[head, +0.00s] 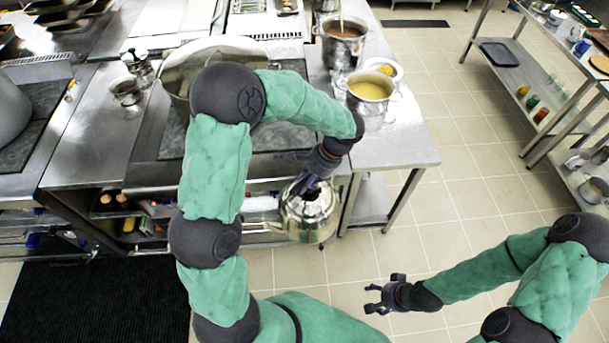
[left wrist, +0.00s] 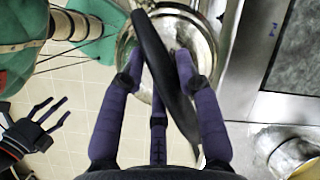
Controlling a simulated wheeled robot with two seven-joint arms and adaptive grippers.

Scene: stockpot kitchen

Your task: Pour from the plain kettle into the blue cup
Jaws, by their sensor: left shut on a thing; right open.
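The shiny metal kettle (head: 308,216) hangs from my left gripper (head: 314,184), in front of the counter and over the floor. In the left wrist view my left gripper (left wrist: 157,75) is shut on the kettle's black handle (left wrist: 152,50). The round metal body of the kettle (left wrist: 203,42) shows below the fingers. My right gripper (head: 382,297) is open and empty over the tiled floor, apart from the kettle, and it also shows in the left wrist view (left wrist: 36,126). I cannot make out the blue cup in either view.
A pot of yellow liquid (head: 371,88) and a pot of brown liquid (head: 343,42) stand on the steel side table (head: 405,148). A large pot (head: 205,60) is behind my left arm. A shelf rack (head: 548,85) stands at right. The floor between is clear.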

